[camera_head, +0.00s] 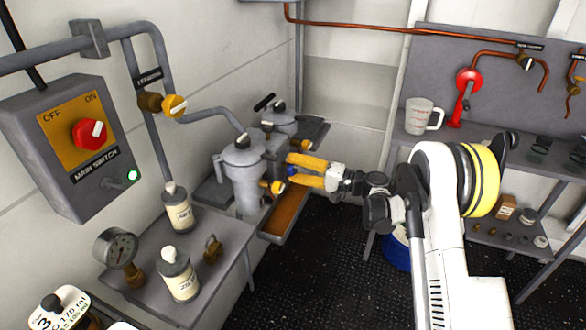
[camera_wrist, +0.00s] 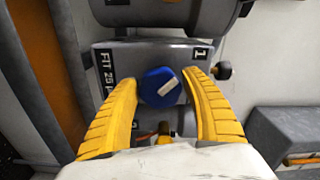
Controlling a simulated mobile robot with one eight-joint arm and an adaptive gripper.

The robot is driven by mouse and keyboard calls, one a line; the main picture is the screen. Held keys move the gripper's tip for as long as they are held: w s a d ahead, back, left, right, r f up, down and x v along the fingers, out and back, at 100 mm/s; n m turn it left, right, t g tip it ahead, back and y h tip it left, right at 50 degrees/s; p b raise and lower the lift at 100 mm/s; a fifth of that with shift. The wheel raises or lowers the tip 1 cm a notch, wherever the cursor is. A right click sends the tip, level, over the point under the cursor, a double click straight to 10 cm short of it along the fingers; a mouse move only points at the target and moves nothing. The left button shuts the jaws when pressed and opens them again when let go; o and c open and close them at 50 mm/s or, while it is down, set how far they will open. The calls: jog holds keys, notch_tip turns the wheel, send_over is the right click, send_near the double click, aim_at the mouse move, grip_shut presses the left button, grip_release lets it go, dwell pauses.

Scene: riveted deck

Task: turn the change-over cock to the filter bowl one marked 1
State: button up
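The change-over cock shows in the wrist view as a round blue knob (camera_wrist: 160,88) with a white bar slanting from its middle towards the upper right. It sits on a grey block (camera_wrist: 130,57) with a plate marked 1 (camera_wrist: 202,53) at its upper right and a "FIT 25" label at its left. My gripper (camera_wrist: 162,88) is open, one yellow finger on each side of the knob, with small gaps seeming to show. In the head view, my gripper (camera_head: 303,172) reaches left to the grey filter housing (camera_head: 242,172); a bit of blue knob (camera_head: 292,170) shows between its fingers.
A second grey housing (camera_head: 279,122) stands behind. An orange-floored drip tray (camera_head: 285,215) lies below. A small black knob (camera_wrist: 222,70) sticks out right of the block. The dark deck is clear in front.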

jog(key=shift+o, duration=0.9)
jog(key=v, duration=1.2)
jog(key=shift+r, duration=0.1)
